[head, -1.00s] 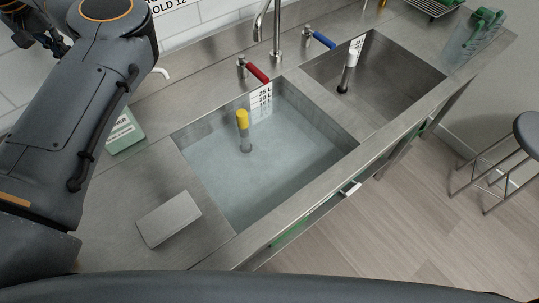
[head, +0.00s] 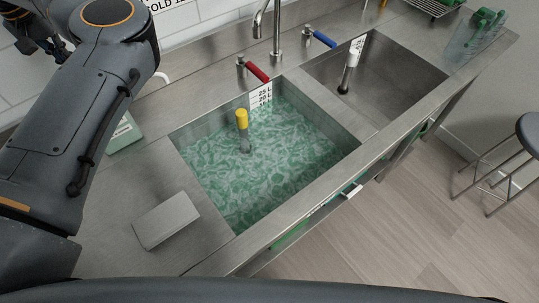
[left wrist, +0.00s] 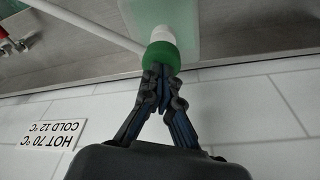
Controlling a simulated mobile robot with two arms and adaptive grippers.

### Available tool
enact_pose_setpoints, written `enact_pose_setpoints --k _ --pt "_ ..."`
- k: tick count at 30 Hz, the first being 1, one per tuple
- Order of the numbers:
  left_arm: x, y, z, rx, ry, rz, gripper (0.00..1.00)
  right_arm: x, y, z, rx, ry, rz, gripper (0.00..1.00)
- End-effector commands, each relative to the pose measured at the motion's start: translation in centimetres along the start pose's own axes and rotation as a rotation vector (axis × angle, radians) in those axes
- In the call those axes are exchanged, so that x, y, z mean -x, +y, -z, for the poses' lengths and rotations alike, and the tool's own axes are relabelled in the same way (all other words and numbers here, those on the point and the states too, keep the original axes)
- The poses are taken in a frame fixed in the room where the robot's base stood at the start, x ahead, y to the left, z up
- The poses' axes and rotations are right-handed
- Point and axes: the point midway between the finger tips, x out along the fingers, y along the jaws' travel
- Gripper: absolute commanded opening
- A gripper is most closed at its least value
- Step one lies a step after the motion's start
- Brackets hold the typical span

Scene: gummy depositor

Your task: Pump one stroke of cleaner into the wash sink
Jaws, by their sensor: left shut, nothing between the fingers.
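The cleaner bottle (head: 128,138) is pale green with a white label. It stands on the counter left of the wash sink, mostly behind my left arm. Its white spout (head: 163,76) points toward the sink. In the left wrist view my left gripper (left wrist: 163,70) is shut and empty, its fingertips against or right by the green pump head (left wrist: 161,56). My right gripper is out of view.
A red-handled tap (head: 257,73), a blue-handled tap (head: 323,39) and a faucet (head: 276,30) line the back. An empty second basin (head: 395,75) lies to the right. A grey block (head: 166,219) lies on the front-left counter. A stool (head: 527,130) stands at the right.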

Motion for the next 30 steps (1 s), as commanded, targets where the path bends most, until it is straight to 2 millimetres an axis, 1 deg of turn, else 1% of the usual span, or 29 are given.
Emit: enact_pose_setpoints --k 1,4,21,30 --pt "-0.2 0.1 -0.1 0.0 -0.007 -0.003 0.0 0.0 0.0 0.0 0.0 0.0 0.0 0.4" --pt "0.2 0.1 -0.1 0.001 -0.006 -0.004 0.0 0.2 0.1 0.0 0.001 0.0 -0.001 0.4" --pt "3.5 0.1 0.7 0.0 -0.004 -0.002 0.0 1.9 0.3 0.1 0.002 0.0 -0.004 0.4" --pt "3.7 0.0 0.7 0.0 -0.002 -0.001 0.0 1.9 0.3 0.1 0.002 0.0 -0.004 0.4"
